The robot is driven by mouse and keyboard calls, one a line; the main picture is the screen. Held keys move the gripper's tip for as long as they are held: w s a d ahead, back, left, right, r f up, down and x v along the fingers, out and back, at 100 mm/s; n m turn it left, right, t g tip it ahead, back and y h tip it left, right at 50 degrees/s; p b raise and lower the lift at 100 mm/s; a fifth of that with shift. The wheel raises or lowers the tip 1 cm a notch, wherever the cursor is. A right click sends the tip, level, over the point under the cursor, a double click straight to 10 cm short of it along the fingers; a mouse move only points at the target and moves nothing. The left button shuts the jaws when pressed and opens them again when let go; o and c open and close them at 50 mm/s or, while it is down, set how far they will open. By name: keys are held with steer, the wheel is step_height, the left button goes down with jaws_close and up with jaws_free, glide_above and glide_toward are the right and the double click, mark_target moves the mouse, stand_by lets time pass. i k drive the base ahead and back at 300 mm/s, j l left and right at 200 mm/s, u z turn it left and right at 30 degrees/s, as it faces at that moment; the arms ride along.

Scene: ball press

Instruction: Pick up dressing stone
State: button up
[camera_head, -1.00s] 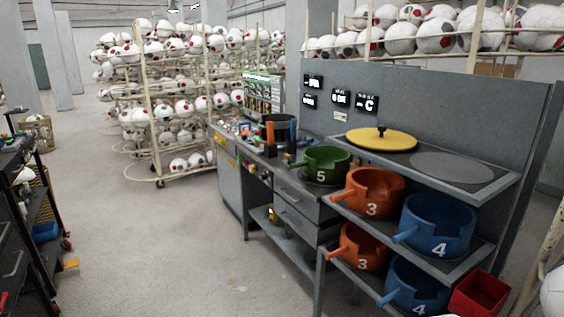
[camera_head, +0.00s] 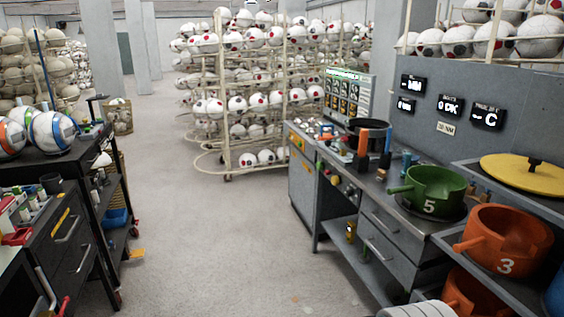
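I cannot pick out a dressing stone for certain in the head view. Small items lie on the black cart (camera_head: 62,160) at the left and on the grey workbench (camera_head: 375,195) at the right, too small to name surely. My gripper is not in view. A white ribbed shape shows at the bottom edge, and I cannot tell what it is.
A green pot (camera_head: 436,188) and an orange pot (camera_head: 505,240) stand at the right, with a yellow lid (camera_head: 525,174) on the shelf. A ball rack (camera_head: 225,120) stands behind. Bare floor (camera_head: 215,245) lies between cart and bench.

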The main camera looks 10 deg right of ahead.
mark_target(381, 176)
steer(key=i+u, duration=0.15)
steer(key=i, duration=1.3)
steer(key=i+z, duration=0.4)
steer(key=i, duration=0.15)
steer(key=i+j+z, duration=0.25)
steer(key=i+z, duration=0.15)
steer(key=i+l+z, duration=0.1)
steer(key=i+z, duration=0.2)
steer(key=z, duration=0.15)
steer(key=i+z, duration=0.35)
steer(key=z, duration=0.15)
steer(key=i+j+z, duration=0.1)
steer(key=i+z, duration=0.35)
steer(key=k, duration=0.1)
